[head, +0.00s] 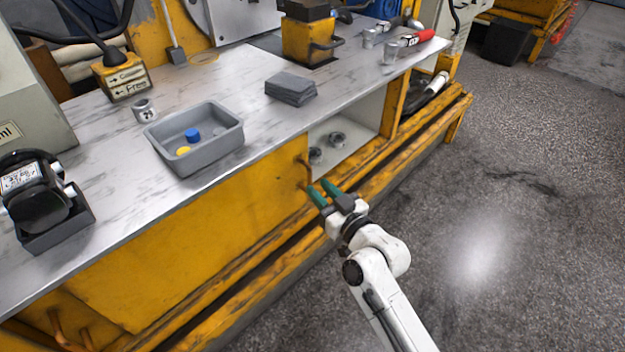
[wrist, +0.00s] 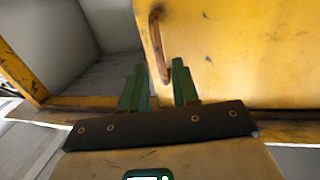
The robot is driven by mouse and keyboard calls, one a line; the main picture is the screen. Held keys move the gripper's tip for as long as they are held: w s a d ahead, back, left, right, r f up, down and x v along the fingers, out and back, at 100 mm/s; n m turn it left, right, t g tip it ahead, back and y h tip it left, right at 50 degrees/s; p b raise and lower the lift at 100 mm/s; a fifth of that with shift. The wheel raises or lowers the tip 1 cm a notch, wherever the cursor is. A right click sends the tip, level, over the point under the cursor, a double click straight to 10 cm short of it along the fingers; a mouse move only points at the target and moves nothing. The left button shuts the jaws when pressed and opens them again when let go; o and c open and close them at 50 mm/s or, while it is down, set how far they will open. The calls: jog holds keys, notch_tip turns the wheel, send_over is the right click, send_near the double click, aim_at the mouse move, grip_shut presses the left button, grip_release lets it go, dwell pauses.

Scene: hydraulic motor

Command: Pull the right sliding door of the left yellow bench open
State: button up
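The yellow sliding door (head: 215,230) forms the front of the bench in the head view, with an open compartment (head: 348,130) to its right. Its rusty bar handle (head: 304,172) is near the door's right edge. In the wrist view the door (wrist: 235,50) is on the right and the handle (wrist: 157,45) stands upright near its left edge. My gripper (head: 321,189) has two green fingers, spread apart, close to the handle. In the wrist view the handle's lower end shows between the fingertips (wrist: 160,68). I cannot tell whether they touch it.
A yellow rail (head: 400,150) runs along the bench's foot. The floor (head: 520,220) to the right is clear.

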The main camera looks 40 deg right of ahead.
jog(key=s, duration=0.4)
jog(key=s+a, duration=0.1)
jog(key=shift+s+p, duration=0.3)
jog(key=shift+s, duration=0.1)
jog(key=shift+a, duration=0.1)
jog(key=s+a+f+n+g+y, duration=0.3)
jog(key=s+a+f+g+y, duration=0.1)
jog(key=s+a+f+g, duration=0.45)
jog(key=s+f+m+g+h, duration=0.1)
jog(key=s+f+m+g, duration=0.15)
jog(key=s+g, duration=0.8)
notch_tip(320, 180, up, 34)
jog(key=s+t+p, duration=0.2)
jog(key=p, duration=3.1)
jog(key=shift+f+n+p, duration=0.25)
jog(key=shift+n+p, duration=0.15)
jog(key=shift+n, duration=0.05)
